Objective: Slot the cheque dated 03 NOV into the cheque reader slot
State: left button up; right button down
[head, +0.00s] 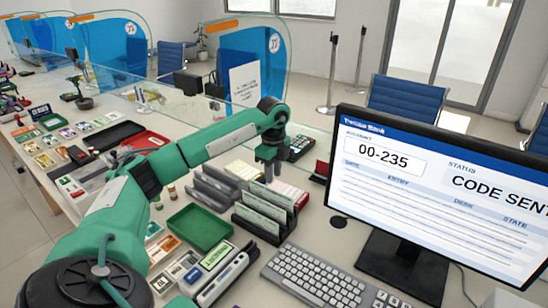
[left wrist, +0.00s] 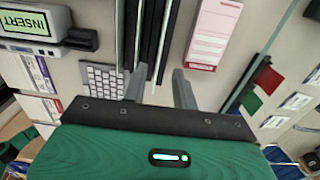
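My left gripper (head: 268,168) points down above the dark slotted racks; its fingers are apart and empty in the left wrist view (left wrist: 158,80). Pale cheques (head: 262,207) stand on edge in the front rack (head: 240,224). In the left wrist view a dark rack (left wrist: 143,30) with thin pale edges lies below and beyond the fingers. I cannot read any date, so I cannot tell which cheque is the 03 NOV one. The cheque reader (head: 222,276) has a green display; it also shows in the left wrist view (left wrist: 30,28), reading INSERT. My right gripper is not in view.
A green tray (head: 199,227) lies left of the racks. A monitor (head: 437,190) and keyboard (head: 315,277) stand at the right. A pink-edged slip stack (left wrist: 213,35) lies beside the rack. A glass screen (head: 180,112) runs behind the counter.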

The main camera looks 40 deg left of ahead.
pick_arm(q)
send_over(271, 198)
jog(key=f, duration=0.5)
jog(key=shift+w+d+f+p, duration=0.1)
jog(key=shift+d+f+p, duration=0.2)
jog(key=shift+d+f, duration=0.1)
jog(key=shift+f, duration=0.8)
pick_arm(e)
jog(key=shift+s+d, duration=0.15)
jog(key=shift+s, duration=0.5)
pick_arm(q)
jog(key=shift+c, duration=0.2)
grip_shut()
jog(key=shift+r, duration=0.1)
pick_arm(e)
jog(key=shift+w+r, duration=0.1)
